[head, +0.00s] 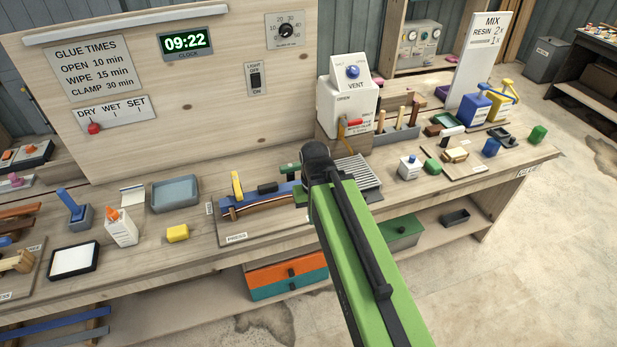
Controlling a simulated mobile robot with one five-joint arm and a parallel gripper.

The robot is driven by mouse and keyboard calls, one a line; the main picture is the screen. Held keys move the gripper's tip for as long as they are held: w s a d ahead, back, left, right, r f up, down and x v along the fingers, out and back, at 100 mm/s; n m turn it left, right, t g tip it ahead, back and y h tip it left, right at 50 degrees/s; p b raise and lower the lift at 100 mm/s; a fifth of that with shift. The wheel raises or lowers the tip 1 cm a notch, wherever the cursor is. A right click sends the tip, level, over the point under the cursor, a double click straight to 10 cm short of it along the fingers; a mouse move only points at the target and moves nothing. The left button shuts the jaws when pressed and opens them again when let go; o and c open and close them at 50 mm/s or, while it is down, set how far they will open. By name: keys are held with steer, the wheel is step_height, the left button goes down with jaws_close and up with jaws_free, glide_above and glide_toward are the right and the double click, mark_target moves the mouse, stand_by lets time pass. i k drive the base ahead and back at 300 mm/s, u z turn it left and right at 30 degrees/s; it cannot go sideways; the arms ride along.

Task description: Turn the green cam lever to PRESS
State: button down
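A curved clamping fixture (262,205) with wood strips and blue parts lies on a board at the middle of the bench. A yellow lever (237,186) stands at its left end and a black piece (267,188) sits on top. A small dark green piece (289,172), which looks like the green cam lever, shows at its right end, close to my arm. My arm hides part of that end, so the lever's position is unclear. A PRESS label (237,238) lies at the board's front left. My gripper is not visible; only my green arm with its black joint shows.
A yellow block (178,233), a grey tray (175,194) and a white bottle (121,228) stand left of the fixture. A ribbed grey plate (357,172) and a white VENT box (345,105) are to the right. The bench's front edge near the label is clear.

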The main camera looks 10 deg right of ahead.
mark_target(291, 168)
steer(key=k, duration=0.65)
steer(key=u, duration=0.05)
steer(key=i, duration=0.85)
steer(key=u, duration=0.65)
steer(key=i, duration=0.8)
steer(key=u, duration=0.65)
